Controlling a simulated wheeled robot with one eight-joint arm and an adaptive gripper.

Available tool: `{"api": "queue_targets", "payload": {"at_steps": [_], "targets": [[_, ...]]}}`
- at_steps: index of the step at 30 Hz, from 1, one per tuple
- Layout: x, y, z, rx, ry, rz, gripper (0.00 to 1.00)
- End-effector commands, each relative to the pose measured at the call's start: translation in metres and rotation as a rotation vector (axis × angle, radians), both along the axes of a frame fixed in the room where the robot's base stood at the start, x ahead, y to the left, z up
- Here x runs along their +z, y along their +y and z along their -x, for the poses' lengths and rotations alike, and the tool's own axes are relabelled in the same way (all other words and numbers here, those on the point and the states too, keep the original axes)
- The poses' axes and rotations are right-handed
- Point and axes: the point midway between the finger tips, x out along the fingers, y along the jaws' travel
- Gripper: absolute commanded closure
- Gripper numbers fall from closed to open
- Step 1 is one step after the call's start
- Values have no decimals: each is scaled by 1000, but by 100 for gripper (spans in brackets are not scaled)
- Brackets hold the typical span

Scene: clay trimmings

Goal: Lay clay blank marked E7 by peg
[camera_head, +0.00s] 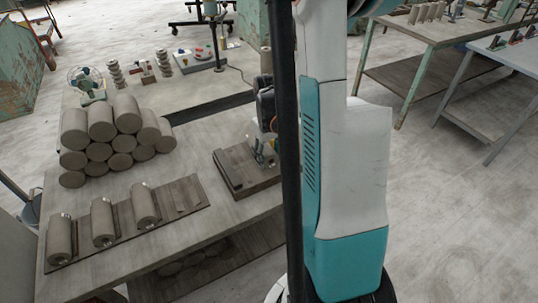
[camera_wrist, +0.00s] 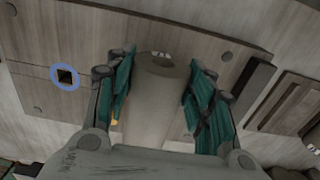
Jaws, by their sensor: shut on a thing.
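My gripper (camera_wrist: 162,60) is shut on a grey-brown clay blank (camera_wrist: 152,105), which lies lengthwise between the green fingers in the wrist view. A small pale mark shows on its far end, too small to read. Below it is a wooden board (camera_wrist: 215,32) with round dark spots. A dark square inside a blue ring (camera_wrist: 65,76) is on the board to the left, apart from the blank; I cannot tell whether it is a peg. In the head view my gripper (camera_head: 265,150) is over the wooden board (camera_head: 232,172), and the held blank is mostly hidden.
A pyramid of several clay cylinders (camera_head: 100,155) stands on the table left of my gripper. Three more cylinders (camera_head: 103,222) lie on a long board in front. A small fan (camera_head: 86,82) and other items stand at the back. The table strip between the boards is clear.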

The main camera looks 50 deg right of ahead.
Motion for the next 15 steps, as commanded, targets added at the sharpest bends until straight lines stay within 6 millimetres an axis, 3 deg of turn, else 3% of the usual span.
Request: {"api": "queue_targets", "payload": {"at_steps": [15], "targets": [[-7, 0, 0, 0, 0, 0, 100]]}}
